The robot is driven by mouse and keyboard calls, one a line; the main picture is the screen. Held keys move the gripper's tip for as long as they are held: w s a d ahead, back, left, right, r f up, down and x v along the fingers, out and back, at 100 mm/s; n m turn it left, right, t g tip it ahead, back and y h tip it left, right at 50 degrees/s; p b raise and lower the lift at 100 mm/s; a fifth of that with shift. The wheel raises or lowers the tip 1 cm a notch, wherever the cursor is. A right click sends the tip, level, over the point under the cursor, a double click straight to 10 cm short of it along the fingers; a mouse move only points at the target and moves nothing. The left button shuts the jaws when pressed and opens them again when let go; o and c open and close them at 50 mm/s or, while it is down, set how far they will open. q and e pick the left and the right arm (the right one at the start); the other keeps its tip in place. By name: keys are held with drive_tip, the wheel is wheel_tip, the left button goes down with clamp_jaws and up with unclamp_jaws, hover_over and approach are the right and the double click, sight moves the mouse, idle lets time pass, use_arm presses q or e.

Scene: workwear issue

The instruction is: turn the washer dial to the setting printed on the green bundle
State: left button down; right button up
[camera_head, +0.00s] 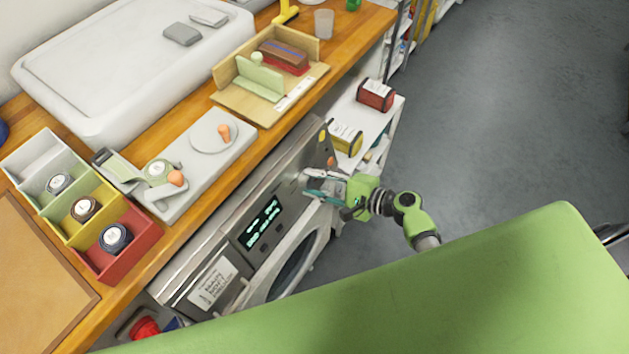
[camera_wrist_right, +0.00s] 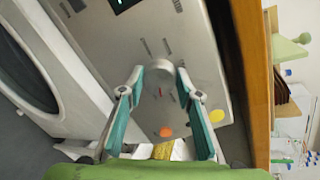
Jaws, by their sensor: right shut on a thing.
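The washer (camera_head: 185,262) is built in under the wooden counter. It has a lit display (camera_head: 262,222) and a paper label (camera_head: 212,284), whose text is too small to read. My right gripper (camera_head: 309,184) is at the far end of its control panel. In the right wrist view, its two fingers close around the round grey washer dial (camera_wrist_right: 159,74), one on each side. A small red mark shows beside the dial, among printed ticks. I cannot make out a green bundle with a readable setting. My left gripper is not in view.
A yellow bundle (camera_head: 345,139) and a red bundle (camera_head: 376,95) with white labels lie on a white shelf (camera_head: 355,112) past the washer. Coloured bins (camera_head: 140,235) with rolls and a grey tray (camera_head: 205,165) stand on the counter. Grey floor is clear at right.

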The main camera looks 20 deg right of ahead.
drive_tip(key=m+p, duration=0.1)
drive_tip(key=m, duration=0.4)
drive_tip(key=shift+w+d, duration=0.1)
drive_tip(key=shift+d, duration=0.05)
drive_tip(key=shift+m, duration=0.3)
idle(0.3)
drive_tip(key=o, duration=1.1)
drive_tip(key=shift+o, duration=0.2)
drive_tip(key=v, duration=1.2)
drive_tip(key=shift+f, duration=0.2)
